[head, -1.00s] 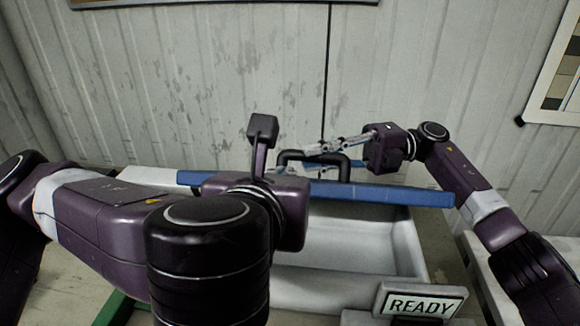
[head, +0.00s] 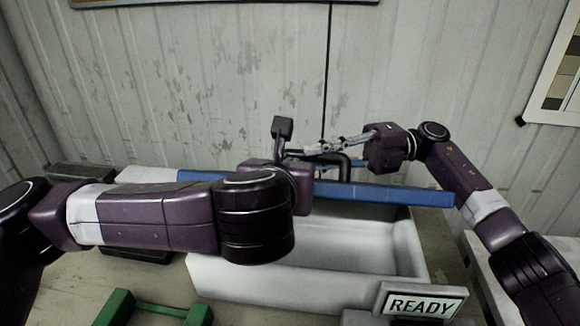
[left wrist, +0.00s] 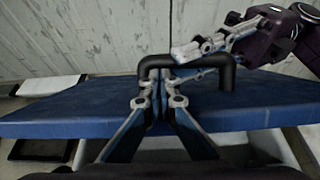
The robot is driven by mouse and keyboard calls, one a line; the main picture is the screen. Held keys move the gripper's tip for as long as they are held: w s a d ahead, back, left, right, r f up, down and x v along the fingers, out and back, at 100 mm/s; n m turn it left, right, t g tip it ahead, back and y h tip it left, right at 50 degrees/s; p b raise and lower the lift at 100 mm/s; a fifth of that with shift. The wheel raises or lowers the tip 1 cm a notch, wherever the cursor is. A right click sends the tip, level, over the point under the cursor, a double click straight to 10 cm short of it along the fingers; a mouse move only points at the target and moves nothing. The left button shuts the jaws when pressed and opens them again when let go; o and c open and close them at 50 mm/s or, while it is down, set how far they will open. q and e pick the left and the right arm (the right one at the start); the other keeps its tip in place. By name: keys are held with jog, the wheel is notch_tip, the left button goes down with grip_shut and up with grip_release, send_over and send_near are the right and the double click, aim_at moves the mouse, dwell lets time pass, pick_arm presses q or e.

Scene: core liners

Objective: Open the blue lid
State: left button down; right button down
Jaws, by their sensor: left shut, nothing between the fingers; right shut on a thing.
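The blue lid (head: 392,194) shows nearly edge-on in the head view, at the back of an open white box. Its black arched handle (head: 345,168) stands on its upper side. The lid (left wrist: 65,106) and handle (left wrist: 228,75) also show in the left wrist view. My right gripper (left wrist: 180,53) is shut on the handle's top bar, coming in from the right. My left gripper (left wrist: 158,78) is shut and empty by the handle's left post; whether it touches cannot be told. In the head view, the left fingertips are hidden behind my left wrist.
The white box (head: 290,283) shows its empty interior in front of the lid. A READY sign (head: 424,304) stands at its front right corner. A green frame (head: 150,306) lies at the front left. A corrugated wall (head: 220,80) closes the back.

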pick_arm(q)
jog(key=shift+w+r, duration=0.5)
jog(key=shift+d, duration=0.1)
pick_arm(e)
jog(key=c, duration=1.8)
grip_release()
jog(key=shift+c, duration=0.2)
